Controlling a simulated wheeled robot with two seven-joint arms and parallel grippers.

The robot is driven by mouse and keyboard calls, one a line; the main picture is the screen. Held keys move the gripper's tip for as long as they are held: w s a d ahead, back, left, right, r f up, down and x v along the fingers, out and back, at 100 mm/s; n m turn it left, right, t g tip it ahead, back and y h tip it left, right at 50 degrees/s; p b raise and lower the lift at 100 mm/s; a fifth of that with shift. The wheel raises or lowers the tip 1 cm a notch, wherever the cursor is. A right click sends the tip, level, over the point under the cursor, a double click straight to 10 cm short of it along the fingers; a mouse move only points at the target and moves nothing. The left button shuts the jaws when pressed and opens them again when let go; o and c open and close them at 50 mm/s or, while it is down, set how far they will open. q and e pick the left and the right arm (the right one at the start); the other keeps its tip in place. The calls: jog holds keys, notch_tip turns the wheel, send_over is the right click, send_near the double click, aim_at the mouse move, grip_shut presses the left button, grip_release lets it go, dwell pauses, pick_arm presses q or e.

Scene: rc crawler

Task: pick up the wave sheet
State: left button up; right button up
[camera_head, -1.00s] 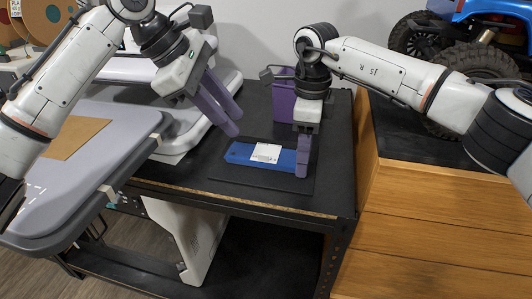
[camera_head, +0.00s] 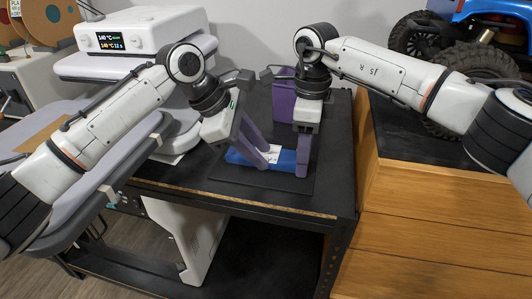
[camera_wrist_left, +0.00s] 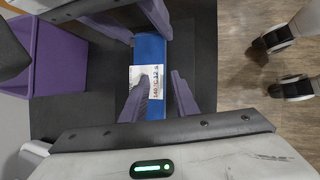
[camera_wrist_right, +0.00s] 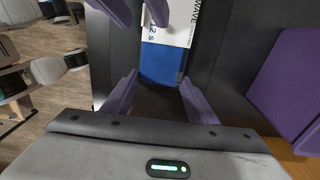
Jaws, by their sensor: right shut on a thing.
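The wave sheet (camera_head: 285,160) is a long blue piece with a white printed label, lying on a dark mat on the black table. My right gripper (camera_head: 302,168) points down at its right end and is shut on it; the right wrist view shows the blue end (camera_wrist_right: 160,65) between its fingers. My left gripper (camera_head: 258,160) is low over the left half. In the left wrist view its fingers are apart, one on each side of the sheet (camera_wrist_left: 150,50), near the label. Whether they touch it I cannot tell. My left fingers hide part of the sheet in the head view.
A purple bin (camera_head: 284,95) stands just behind my right gripper. A white heat press (camera_head: 140,32) with a lit display stands at the left back. A wooden cabinet (camera_head: 440,220) rises at the right, with a blue crawler (camera_head: 500,10) on top.

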pick_arm(q)
jog(key=shift+c, duration=0.3)
grip_shut()
jog(key=shift+r, duration=0.1)
notch_tip(320, 180, up, 14)
dwell(0.8)
jog(key=shift+d+r, duration=0.1)
jog(key=shift+r, duration=0.05)
pick_arm(e)
jog(key=shift+s+f, duration=0.1)
